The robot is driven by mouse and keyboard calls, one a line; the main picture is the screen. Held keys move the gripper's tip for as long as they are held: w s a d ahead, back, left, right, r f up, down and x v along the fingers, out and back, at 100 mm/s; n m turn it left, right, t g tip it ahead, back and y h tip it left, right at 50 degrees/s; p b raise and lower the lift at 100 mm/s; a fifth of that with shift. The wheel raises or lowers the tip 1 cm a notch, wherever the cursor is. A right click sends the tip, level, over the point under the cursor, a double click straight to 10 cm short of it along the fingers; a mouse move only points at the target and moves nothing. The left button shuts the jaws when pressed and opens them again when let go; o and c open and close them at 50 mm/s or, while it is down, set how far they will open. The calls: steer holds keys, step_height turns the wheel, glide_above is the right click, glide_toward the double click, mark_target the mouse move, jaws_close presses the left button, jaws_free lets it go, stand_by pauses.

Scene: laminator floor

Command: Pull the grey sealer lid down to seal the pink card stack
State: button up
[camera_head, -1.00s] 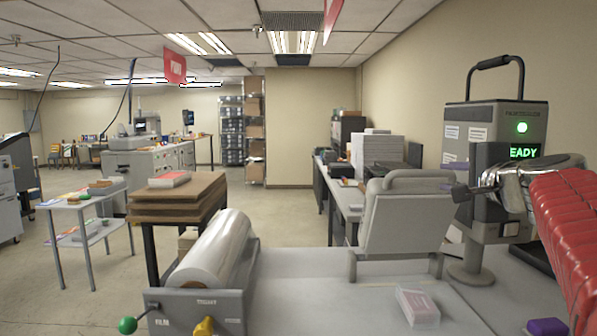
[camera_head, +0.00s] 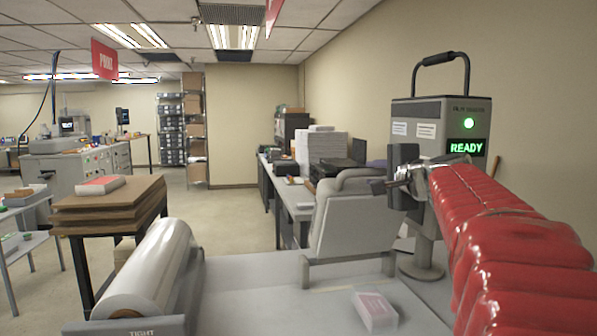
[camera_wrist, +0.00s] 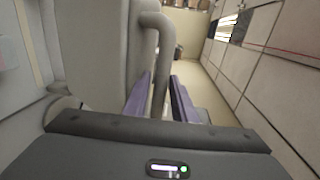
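The grey sealer lid (camera_head: 345,225) stands raised and nearly upright on the grey bench. The pink card stack (camera_head: 375,311) lies on the bench in front of it, to the right. My gripper (camera_head: 379,174) is at the lid's upper right edge. In the wrist view, the lid's pale panel (camera_wrist: 92,55) fills the left and a grey curved bar (camera_wrist: 158,65) joins it. My gripper's two purple fingers (camera_wrist: 160,98) are apart, with the bar running between them. I cannot tell whether either finger touches it.
A grey machine (camera_head: 440,115) with a lit READY sign stands right behind my gripper. A film roll (camera_head: 148,270) is at the bench's left. A side table (camera_head: 290,200) with stacked paper is behind the lid. The bench middle (camera_head: 255,290) is clear.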

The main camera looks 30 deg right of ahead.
steer(key=shift+w+d, duration=0.15)
steer(key=shift+w, duration=0.35)
steer(key=shift+s, duration=0.1)
steer(key=shift+d, duration=0.1)
jaws_close()
steer(key=shift+f, duration=0.1)
steer(key=shift+d, duration=0.1)
steer(key=shift+s, duration=0.15)
